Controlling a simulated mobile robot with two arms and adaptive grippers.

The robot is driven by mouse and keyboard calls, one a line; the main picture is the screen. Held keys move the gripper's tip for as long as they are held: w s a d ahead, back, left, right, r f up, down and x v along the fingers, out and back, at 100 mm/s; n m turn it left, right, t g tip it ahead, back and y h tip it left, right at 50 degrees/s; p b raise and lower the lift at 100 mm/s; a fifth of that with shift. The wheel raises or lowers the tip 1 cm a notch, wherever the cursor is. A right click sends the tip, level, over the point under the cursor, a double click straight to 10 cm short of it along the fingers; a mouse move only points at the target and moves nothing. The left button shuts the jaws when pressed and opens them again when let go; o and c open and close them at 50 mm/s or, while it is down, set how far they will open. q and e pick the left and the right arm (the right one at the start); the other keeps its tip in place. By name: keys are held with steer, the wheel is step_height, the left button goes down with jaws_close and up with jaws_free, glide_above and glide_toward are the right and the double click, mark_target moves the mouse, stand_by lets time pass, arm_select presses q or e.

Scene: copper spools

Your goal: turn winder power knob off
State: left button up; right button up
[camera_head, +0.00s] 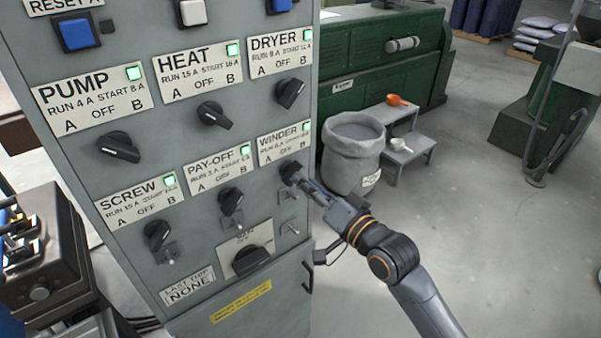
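The winder power knob (289,169) is a black rotary knob below the WINDER label plate (284,144) on the right side of a grey control panel (200,60). A green light (300,129) on that plate is lit. My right gripper (299,178) reaches in from the right with its fingertips at the knob. The fingers partly cover the knob, so its pointer direction and whether the fingers are closed on it cannot be told.
Other black knobs sit close by: pay-off (231,200), screw (157,234), dryer (291,92), heat (214,114) and pump (119,147). Small metal toggles lie below the lower row. A grey bin (351,158) and step stool (407,152) stand right of the panel.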

mark_target(292, 173)
steer(key=shift+x, duration=1.55)
jaws_close()
steer(key=n+p, duration=0.2)
steer(key=n, duration=0.6)
steer(key=shift+a+r+n, duration=0.1)
steer(key=shift+n, duration=0.2)
